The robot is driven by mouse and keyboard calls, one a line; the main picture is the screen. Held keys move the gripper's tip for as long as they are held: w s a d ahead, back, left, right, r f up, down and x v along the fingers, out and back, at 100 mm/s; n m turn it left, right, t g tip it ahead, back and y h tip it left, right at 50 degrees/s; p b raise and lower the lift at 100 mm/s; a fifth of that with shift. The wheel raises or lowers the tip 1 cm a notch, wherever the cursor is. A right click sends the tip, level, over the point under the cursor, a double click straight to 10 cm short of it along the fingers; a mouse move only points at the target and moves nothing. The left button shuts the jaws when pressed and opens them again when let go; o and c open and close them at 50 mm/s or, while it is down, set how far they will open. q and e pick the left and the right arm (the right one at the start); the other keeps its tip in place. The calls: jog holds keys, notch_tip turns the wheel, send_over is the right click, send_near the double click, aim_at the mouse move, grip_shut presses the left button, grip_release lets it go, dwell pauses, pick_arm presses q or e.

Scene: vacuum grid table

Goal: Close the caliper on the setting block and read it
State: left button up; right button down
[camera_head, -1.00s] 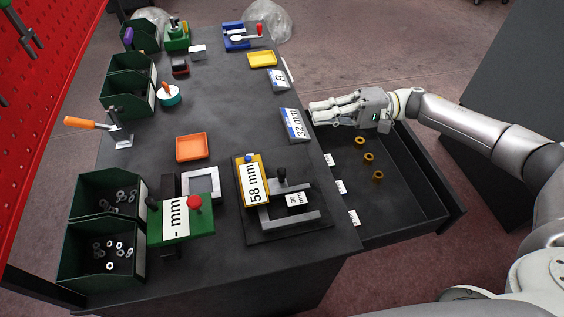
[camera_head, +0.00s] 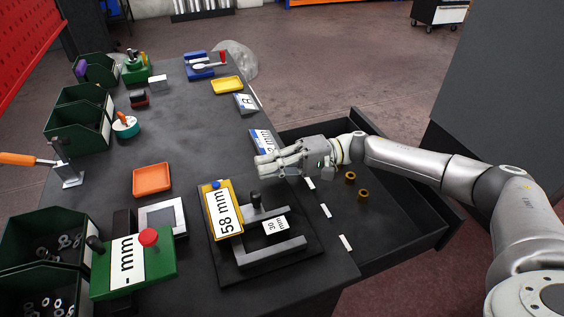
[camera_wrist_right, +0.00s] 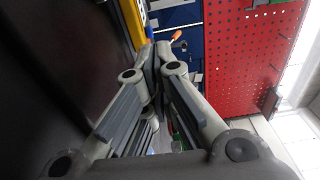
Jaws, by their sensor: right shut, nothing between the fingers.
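The caliper (camera_head: 222,212) lies on a dark plate near the table's front right. Its yellow head carries a white display reading 58 mm and a blue button. Two grey jaws reach right, with a black knob (camera_head: 255,200) at the far jaw. The setting block (camera_head: 276,225), labelled 30 mm, lies between the jaws, with a visible gap on the near side. My right gripper (camera_head: 261,166) is shut and empty, above the table's right edge beyond the caliper, apart from it. The right wrist view shows its fingertips (camera_wrist_right: 155,50) together. My left gripper is out of view.
A green box (camera_head: 150,265) with a red button and a "- mm" display stands left of the caliper. An orange tray (camera_head: 152,178) and green bins (camera_head: 80,118) are further left. An open drawer (camera_head: 400,215) with brass rings lies under my right arm.

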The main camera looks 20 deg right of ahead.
jog(key=a, duration=0.4)
jog(key=shift+w+a, duration=0.1)
jog(key=shift+w, duration=0.05)
jog(key=shift+s+p, duration=0.35)
jog(key=shift+p, duration=0.05)
jog(key=shift+s+d, duration=0.2)
jog(key=shift+s, duration=0.6)
jog(key=shift+s+d, duration=0.2)
jog(key=shift+s, duration=0.55)
